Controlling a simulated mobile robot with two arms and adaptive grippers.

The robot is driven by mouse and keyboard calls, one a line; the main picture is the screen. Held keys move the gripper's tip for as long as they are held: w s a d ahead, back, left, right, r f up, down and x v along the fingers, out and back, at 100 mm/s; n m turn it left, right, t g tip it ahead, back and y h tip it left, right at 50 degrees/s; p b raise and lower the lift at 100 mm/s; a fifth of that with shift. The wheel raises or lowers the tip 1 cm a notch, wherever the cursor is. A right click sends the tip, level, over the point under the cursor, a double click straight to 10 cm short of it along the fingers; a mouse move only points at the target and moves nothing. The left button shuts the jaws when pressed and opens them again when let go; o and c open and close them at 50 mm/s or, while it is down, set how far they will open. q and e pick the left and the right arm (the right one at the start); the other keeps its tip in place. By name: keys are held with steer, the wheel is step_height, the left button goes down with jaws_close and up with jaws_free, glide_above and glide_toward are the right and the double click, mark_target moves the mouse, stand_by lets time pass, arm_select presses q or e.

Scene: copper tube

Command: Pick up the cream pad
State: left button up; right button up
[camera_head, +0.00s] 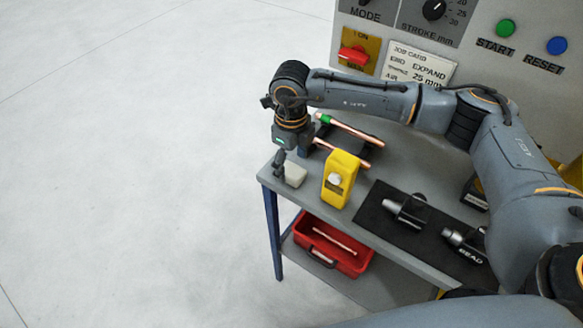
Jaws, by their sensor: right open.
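The cream pad (296,178) is a small pale block lying near the left end of the grey workbench top. My right gripper (279,163) points down at its left side, with fingertips close to the pad's edge. The gripper is open. I cannot tell whether a finger touches the pad, and part of the pad's left side is hidden by the finger. My left gripper is not in view.
Copper tubes (350,129) lie on a dark rack behind. A black mat (372,213) with metal tools is at right. A red toolbox (348,262) sits on the lower shelf. A control panel (464,40) rises behind.

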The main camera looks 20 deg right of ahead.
mark_target(291, 170)
step_height(291, 170, down, 2)
steer(key=c, duration=1.1)
steer(key=shift+c, duration=0.2)
step_height(291, 170, up, 10)
steer(key=b, duration=0.3)
